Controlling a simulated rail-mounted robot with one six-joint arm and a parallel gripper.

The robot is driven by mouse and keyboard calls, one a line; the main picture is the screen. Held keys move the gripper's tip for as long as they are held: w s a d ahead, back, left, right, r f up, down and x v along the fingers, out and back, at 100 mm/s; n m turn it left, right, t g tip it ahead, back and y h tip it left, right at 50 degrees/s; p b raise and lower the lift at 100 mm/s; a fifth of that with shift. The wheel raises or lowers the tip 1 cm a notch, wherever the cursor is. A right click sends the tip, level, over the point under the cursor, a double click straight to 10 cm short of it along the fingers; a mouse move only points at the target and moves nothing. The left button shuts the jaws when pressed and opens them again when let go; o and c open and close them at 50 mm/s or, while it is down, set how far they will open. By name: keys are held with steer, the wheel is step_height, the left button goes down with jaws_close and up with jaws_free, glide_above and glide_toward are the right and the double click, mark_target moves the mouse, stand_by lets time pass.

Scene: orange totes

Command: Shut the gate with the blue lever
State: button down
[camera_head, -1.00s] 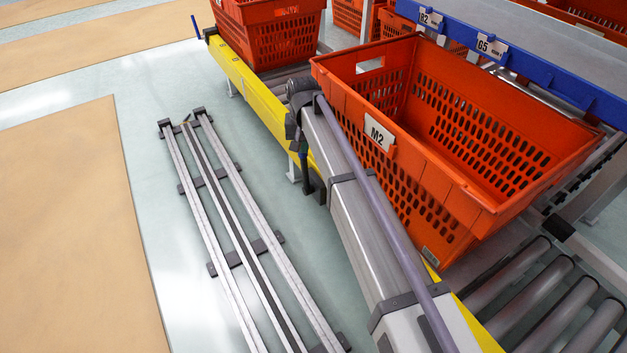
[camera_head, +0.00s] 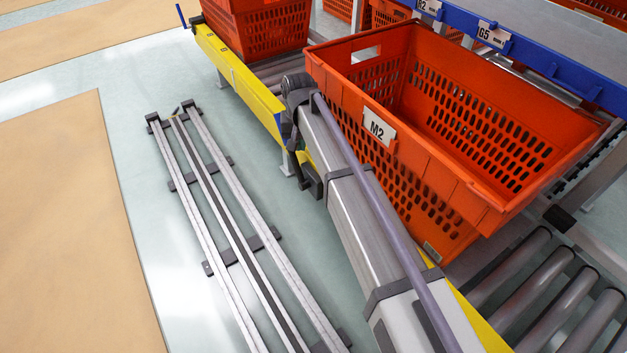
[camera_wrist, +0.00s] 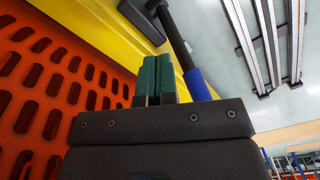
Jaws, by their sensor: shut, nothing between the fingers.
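In the wrist view, a dark rod with a blue grip (camera_wrist: 197,84) runs from a black block beside the yellow rail (camera_wrist: 102,28). My gripper (camera_wrist: 157,76) has green fingers, shut together and empty. They appear just left of the blue grip; whether they touch it I cannot tell. In the head view my arm hides most of the gripper and that lever. Another thin blue lever (camera_head: 181,16) stands at the far end of the yellow rail (camera_head: 238,83). I cannot make out a gate plate or its position.
The orange tote M2 (camera_head: 345,105) stands on the conveyor, right beside my arm; its slotted wall (camera_wrist: 45,85) fills the left of the wrist view. Another orange tote (camera_head: 255,38) stands farther back. Metal floor rails (camera_head: 225,235) lie left, with open floor around them.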

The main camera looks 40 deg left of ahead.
steer(key=shift+d, duration=0.1)
step_height(320, 180, up, 12)
steer(key=p, duration=1.2)
